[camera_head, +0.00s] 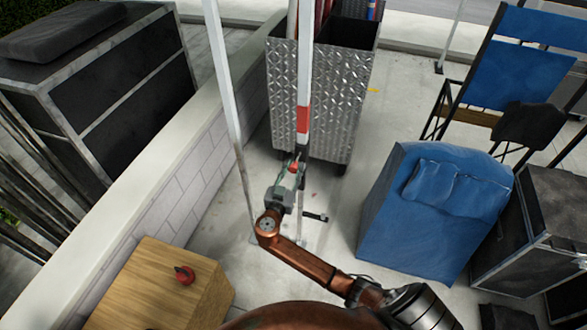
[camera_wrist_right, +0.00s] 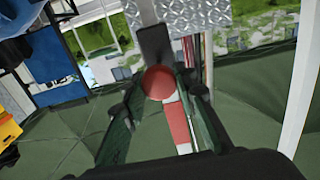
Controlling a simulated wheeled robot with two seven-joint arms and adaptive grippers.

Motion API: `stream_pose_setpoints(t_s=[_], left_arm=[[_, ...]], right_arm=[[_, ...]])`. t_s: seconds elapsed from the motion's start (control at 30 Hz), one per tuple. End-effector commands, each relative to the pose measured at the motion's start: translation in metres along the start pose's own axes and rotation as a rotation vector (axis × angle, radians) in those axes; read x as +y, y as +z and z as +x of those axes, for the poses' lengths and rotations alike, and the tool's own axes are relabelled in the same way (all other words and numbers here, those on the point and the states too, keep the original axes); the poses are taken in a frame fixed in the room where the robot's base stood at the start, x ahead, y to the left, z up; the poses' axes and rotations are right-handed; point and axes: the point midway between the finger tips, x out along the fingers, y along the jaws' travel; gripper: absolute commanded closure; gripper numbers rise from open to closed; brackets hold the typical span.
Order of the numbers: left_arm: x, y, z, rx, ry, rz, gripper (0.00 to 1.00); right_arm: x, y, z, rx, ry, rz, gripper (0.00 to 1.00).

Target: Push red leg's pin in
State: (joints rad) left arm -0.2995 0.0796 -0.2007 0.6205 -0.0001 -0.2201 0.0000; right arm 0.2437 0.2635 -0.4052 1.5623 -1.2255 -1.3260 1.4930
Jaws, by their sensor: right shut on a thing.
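The red leg (camera_head: 303,120) is a white pole with a red band, standing upright near the middle of the head view. Its red and white part also shows between my fingers in the right wrist view (camera_wrist_right: 178,124). The leg's pin shows as a round red knob (camera_wrist_right: 159,83) in the wrist view. My right gripper (camera_head: 293,168) is at the leg just below the red band, its fingers (camera_wrist_right: 166,85) closed around the red knob. How deep the pin sits is hidden. My left gripper is not in view.
A diamond-plate metal bin (camera_head: 340,95) stands behind the leg. Another white pole (camera_head: 226,80) is to the left, beside a low wall (camera_head: 190,120). A wooden box (camera_head: 150,290) with a red object (camera_head: 185,275) is lower left. A blue covered block (camera_head: 425,225) is right.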

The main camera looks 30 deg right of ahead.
Motion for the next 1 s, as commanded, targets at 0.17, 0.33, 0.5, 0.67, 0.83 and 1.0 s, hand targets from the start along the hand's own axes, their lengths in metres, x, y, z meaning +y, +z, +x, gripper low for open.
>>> stream_pose_setpoints(t_s=[0.17, 0.33, 0.5, 0.67, 0.83, 1.0], left_arm=[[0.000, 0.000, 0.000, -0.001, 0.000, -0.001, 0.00], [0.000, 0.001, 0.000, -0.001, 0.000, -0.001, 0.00], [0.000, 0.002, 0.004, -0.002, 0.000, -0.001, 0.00], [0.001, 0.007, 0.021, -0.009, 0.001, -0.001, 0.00], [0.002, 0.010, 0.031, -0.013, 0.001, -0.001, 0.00], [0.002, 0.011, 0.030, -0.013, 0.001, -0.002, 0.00]], right_arm=[[0.000, 0.000, 0.000, 0.000, 0.000, 0.000, 1.00], [0.000, 0.000, 0.000, 0.000, 0.000, 0.000, 1.00], [0.000, 0.001, 0.004, 0.000, 0.000, 0.001, 1.00], [-0.001, 0.005, 0.028, 0.001, 0.002, 0.001, 1.00], [0.000, 0.003, 0.047, 0.001, 0.000, 0.000, 1.00], [0.000, 0.000, 0.050, 0.000, 0.000, 0.001, 1.00]])
